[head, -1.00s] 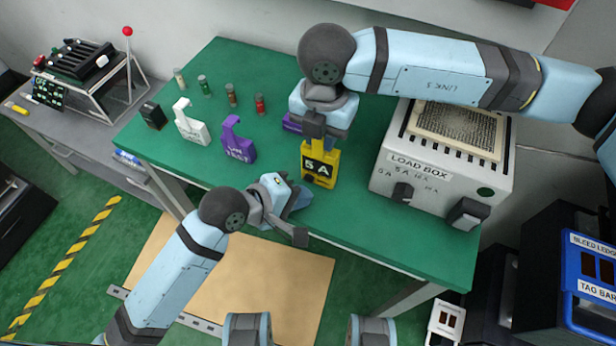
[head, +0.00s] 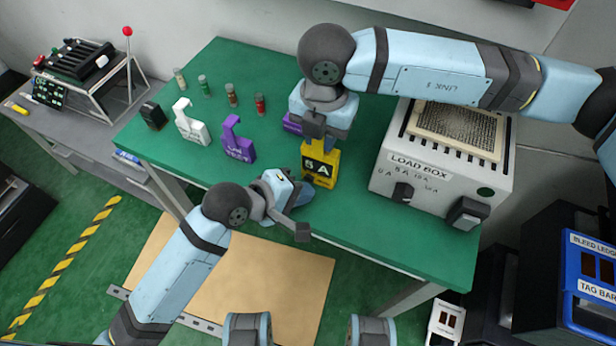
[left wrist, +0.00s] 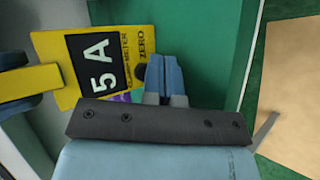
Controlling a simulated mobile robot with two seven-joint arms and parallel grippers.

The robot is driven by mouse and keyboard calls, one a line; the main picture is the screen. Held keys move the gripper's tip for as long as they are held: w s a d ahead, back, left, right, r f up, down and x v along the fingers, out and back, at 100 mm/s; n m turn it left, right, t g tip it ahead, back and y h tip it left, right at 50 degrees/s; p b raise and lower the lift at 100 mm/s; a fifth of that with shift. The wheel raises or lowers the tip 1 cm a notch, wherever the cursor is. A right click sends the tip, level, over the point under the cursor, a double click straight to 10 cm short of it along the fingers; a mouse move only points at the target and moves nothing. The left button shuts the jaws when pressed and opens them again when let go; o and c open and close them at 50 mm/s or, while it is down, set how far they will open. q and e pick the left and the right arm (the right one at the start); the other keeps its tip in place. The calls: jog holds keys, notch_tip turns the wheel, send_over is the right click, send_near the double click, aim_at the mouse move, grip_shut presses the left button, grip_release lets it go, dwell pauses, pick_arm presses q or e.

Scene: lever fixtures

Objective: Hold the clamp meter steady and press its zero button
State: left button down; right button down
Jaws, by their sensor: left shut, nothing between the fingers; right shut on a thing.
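The yellow clamp meter (head: 328,178), with a black screen reading 5 A, stands upright on the green table in the head view. My right gripper (head: 320,138) is shut on its top from above. The left wrist view shows the meter (left wrist: 60,48) sideways, with a dark round zero button (left wrist: 148,38) beside the ZERO lettering. My left gripper (head: 305,190) is shut and empty, close to the meter's lower front.
The load box (head: 440,165) stands right of the meter on the green table (head: 400,235). A purple clamp (head: 238,145), a white clamp (head: 189,124), a black block (head: 152,114) and several small vials stand to the left. The table's front edge lies beneath my left arm.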

pick_arm(q)
jog(key=shift+w+d, duration=0.15)
jog(key=shift+w, duration=0.2)
dwell(0.5)
dwell(0.3)
jog(key=shift+s+a, duration=0.3)
jog(key=shift+s, duration=0.5)
jog(key=shift+s+a, duration=0.3)
jog(key=shift+s, duration=0.45)
jog(key=shift+s+a, duration=0.35)
jog(key=shift+s, duration=0.45)
jog(key=shift+s+a, duration=0.3)
jog(key=shift+s, duration=0.45)
pick_arm(e)
jog(key=c, duration=0.9)
grip_release()
